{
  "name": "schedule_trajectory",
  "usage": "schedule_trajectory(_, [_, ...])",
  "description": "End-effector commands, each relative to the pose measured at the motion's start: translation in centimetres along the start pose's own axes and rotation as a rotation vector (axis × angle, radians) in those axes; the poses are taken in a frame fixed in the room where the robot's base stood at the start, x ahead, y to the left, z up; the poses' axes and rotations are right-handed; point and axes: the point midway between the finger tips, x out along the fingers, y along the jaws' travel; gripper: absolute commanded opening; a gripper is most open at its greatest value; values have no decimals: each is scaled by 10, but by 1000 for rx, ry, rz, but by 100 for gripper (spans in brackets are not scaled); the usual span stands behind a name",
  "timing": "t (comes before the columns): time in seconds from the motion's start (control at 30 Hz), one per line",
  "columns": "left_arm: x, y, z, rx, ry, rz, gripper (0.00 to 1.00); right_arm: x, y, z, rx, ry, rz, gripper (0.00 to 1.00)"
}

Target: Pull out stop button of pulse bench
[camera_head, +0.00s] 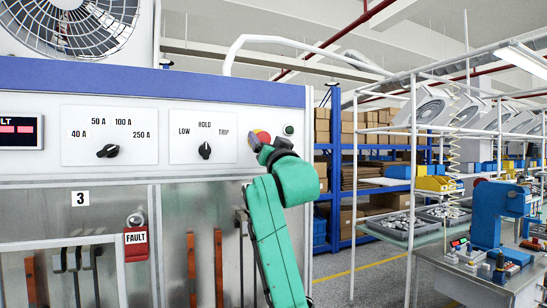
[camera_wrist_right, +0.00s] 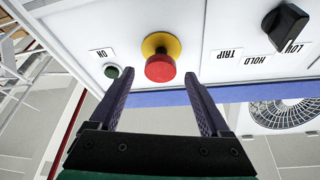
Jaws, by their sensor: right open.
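The pulse bench (camera_head: 100,180) has a white panel below a blue band. Its red stop button (camera_head: 263,136) sits at the right end of the panel, partly hidden by my right gripper (camera_head: 270,154). In the right wrist view, the red stop button (camera_wrist_right: 160,68) has a yellow collar (camera_wrist_right: 156,42) behind it. The two dark fingers of my right gripper (camera_wrist_right: 157,76) are open and apart, one on each side of the button, with gaps to both sides. Whether the fingertips reach past the button's face is hard to tell. My left gripper is not in view.
A small green ON button (camera_wrist_right: 112,72) is close to one finger. The LOW/HOLD/TRIP knob (camera_head: 205,151) and the ampere knob (camera_head: 108,151) are on the panel. A red FAULT tag (camera_head: 136,243) hangs below. Shelves and a workbench (camera_head: 485,280) stand to the right.

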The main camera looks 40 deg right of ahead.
Motion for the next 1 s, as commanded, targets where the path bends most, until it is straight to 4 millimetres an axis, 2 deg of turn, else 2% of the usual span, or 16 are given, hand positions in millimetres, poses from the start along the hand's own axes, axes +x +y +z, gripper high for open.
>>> schedule_trajectory(0.03, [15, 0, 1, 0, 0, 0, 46, -13, 2, 7, 1, 4, -2, 81])
schedule_trajectory(0.2, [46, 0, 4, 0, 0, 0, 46, -62, 2, 9, 3, 6, -3, 81])
schedule_trajectory(0.3, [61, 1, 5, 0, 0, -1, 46, -92, 2, 8, 2, 4, -4, 81])
schedule_trajectory(0.43, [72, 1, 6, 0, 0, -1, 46, -119, 1, 5, 2, 2, -2, 81])
schedule_trajectory(0.6, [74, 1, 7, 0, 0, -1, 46, -131, 1, 2, 1, -2, 0, 81])
schedule_trajectory(1.0, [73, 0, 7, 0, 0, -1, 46, -130, 0, 2, 0, -2, 0, 81])
